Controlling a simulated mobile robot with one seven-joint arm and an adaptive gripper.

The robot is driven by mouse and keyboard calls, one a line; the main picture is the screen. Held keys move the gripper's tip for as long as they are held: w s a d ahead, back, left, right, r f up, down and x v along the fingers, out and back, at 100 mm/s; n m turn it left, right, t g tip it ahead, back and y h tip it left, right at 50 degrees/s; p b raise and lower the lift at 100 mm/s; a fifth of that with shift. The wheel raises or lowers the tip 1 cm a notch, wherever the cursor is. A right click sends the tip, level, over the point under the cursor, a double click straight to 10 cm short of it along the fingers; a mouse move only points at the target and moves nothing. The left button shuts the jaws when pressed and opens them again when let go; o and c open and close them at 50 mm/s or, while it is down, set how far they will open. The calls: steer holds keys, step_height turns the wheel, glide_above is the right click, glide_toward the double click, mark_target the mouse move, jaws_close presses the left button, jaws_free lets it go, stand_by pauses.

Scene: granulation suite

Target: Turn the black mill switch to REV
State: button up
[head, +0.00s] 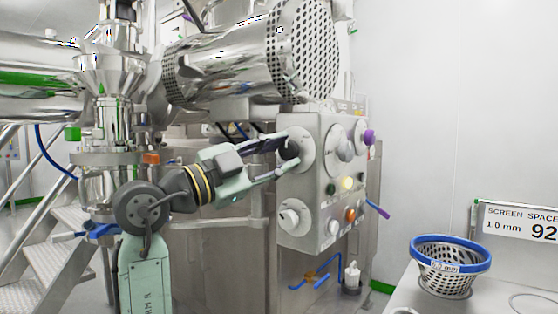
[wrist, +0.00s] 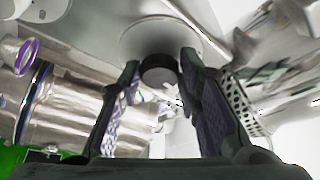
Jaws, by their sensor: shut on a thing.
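The black mill switch (head: 293,149) is a dark round knob on a pale round plate at the upper left of the grey control panel (head: 318,130). My gripper (head: 286,154) reaches it from the left, with one finger above and one below. In the wrist view the switch (wrist: 158,73) lies between the tips of the two fingers, and my gripper (wrist: 161,67) is shut on it. I cannot read any position label or tell which way the switch points.
The panel also carries a grey knob (head: 346,150), a white knob (head: 291,217), a lit yellow button (head: 347,183) and an orange button (head: 351,215). A purple knob (head: 369,137) sits at its right edge. A blue-rimmed basket (head: 448,279) stands on a bench at right.

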steer(key=m, duration=0.1)
steer(key=m+g, duration=0.1)
steer(key=m, duration=0.1)
steer(key=m+g+p, duration=0.1)
steer(key=m, duration=0.1)
steer(key=shift+a+r+y, duration=0.1)
steer(key=shift+r+y, duration=0.2)
steer(key=shift+r, duration=0.05)
steer(key=shift+w+m+g+y+p, duration=0.1)
steer(key=shift+m+g+y+p, duration=0.35)
steer(key=shift+m, duration=1.15)
steer(key=o, duration=1.1)
steer(key=shift+o, duration=0.2)
steer(key=v, duration=1.2)
